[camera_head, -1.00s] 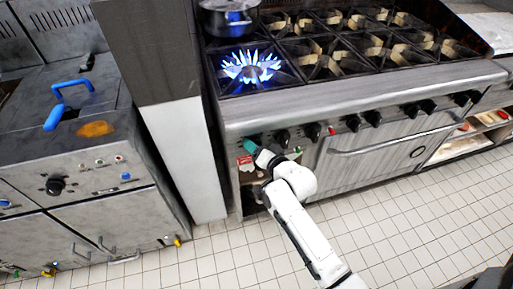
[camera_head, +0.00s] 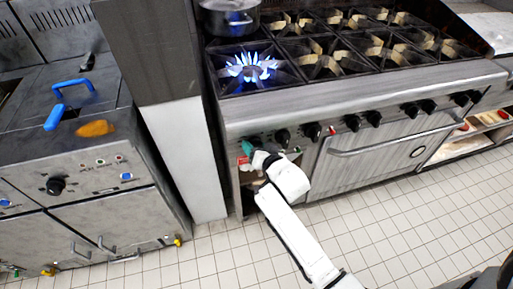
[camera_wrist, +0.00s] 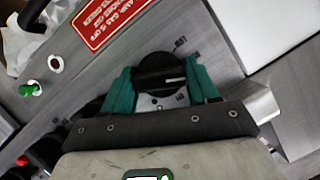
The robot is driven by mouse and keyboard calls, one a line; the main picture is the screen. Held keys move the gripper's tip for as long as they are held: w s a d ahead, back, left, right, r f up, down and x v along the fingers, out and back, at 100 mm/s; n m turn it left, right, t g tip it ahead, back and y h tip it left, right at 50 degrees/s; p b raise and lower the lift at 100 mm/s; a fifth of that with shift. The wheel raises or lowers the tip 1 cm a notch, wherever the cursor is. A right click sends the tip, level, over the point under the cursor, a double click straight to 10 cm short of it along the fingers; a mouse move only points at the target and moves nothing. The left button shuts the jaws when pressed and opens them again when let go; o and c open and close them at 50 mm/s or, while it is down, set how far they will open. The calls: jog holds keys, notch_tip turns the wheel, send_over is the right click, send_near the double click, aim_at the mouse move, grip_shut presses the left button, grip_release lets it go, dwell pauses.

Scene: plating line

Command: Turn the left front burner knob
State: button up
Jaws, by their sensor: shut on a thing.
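The left front burner knob (camera_wrist: 160,68) is round and black with a white mark on its bar. In the wrist view the teal fingers of my gripper (camera_wrist: 162,88) stand on either side of it, shut on it. In the head view my gripper (camera_head: 249,146) is at the leftmost knob on the range front, and my wrist hides much of it. The left front burner (camera_head: 250,84) is lit with a blue flame.
A metal pot (camera_head: 229,20) stands on the burner behind. More black knobs (camera_head: 283,136) and an oven handle (camera_head: 390,146) lie to the right. A red sign (camera_wrist: 108,16) is beside the knob. A fryer unit (camera_head: 85,190) stands left; tiled floor is clear.

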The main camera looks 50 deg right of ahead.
jog(key=n+h+b, duration=0.1)
jog(key=n+b, duration=0.1)
jog(key=n+g+h+b, duration=0.1)
jog(key=shift+w+a+f+n+g+b, duration=0.1)
jog(key=shift+a+f+n+g+b, duration=0.1)
jog(key=shift+n+g+b, duration=0.15)
jog(key=shift+r+n+g+h+b, duration=0.1)
jog(key=shift+n+g+h+b, duration=0.45)
jog(key=shift+n+h+b, duration=0.7)
jog(key=shift+n, duration=0.4)
jog(key=o, duration=1)
jog(key=shift+r, duration=0.1)
jog(key=v, duration=1)
jog(key=shift+s+a+r, duration=0.2)
jog(key=shift+s+r, duration=0.05)
jog(key=shift+s+y, duration=0.1)
jog(key=shift+y, duration=0.15)
